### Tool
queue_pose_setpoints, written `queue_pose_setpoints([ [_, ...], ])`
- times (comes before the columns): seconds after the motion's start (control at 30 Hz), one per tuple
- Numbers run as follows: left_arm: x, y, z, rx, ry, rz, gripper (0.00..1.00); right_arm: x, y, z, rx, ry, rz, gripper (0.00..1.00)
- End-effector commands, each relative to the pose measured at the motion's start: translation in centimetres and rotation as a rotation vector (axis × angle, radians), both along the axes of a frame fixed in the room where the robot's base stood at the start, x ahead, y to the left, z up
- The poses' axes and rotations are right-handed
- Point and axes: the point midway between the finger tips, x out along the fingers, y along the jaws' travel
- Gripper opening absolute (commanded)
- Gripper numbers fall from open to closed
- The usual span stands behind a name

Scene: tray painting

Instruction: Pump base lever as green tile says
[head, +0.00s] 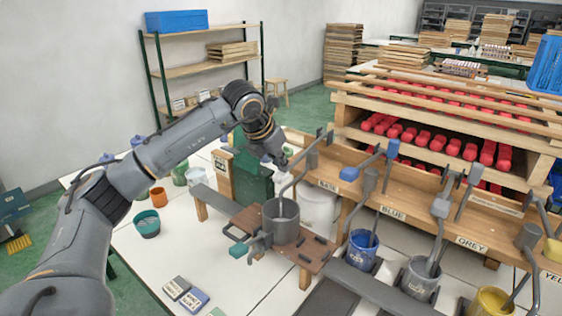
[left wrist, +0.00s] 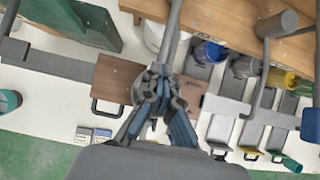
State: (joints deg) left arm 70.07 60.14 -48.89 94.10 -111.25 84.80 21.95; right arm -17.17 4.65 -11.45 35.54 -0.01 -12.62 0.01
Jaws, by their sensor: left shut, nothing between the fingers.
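My left gripper (head: 281,162) is shut and empty, above and behind the grey pot (head: 281,228). It is close to the grey base lever (head: 301,172) at the rack's left end; I cannot tell whether they touch. In the left wrist view the shut fingers (left wrist: 157,88) are in front of a grey rod (left wrist: 173,32). The BASE label (head: 328,186) is on the wooden rack. Small tiles lie at the front of the table: a grey one (head: 177,287), a bluish one (head: 195,299) and a partly cut-off greenish one (head: 215,312). Their writing is too small to read. My right gripper is not in view.
The pot stands on a brown board (head: 250,222). To the right are blue (head: 362,250), grey (head: 419,278) and yellow (head: 490,301) buckets below further levers and spouts. A teal bowl (head: 147,224) and an orange cup (head: 158,197) stand left on the white table.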

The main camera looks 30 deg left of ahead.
Motion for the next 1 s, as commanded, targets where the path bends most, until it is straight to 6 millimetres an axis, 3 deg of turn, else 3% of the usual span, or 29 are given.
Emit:
queue_pose_setpoints([
  [0.17, 0.0, 0.0, 1.1, 0.0, 0.004, 0.0, 0.0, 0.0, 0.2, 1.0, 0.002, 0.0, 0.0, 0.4],
  [1.0, 0.0, 0.0, 10.8, -0.001, 0.002, -0.001, 0.0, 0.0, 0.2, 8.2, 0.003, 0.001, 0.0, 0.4],
])
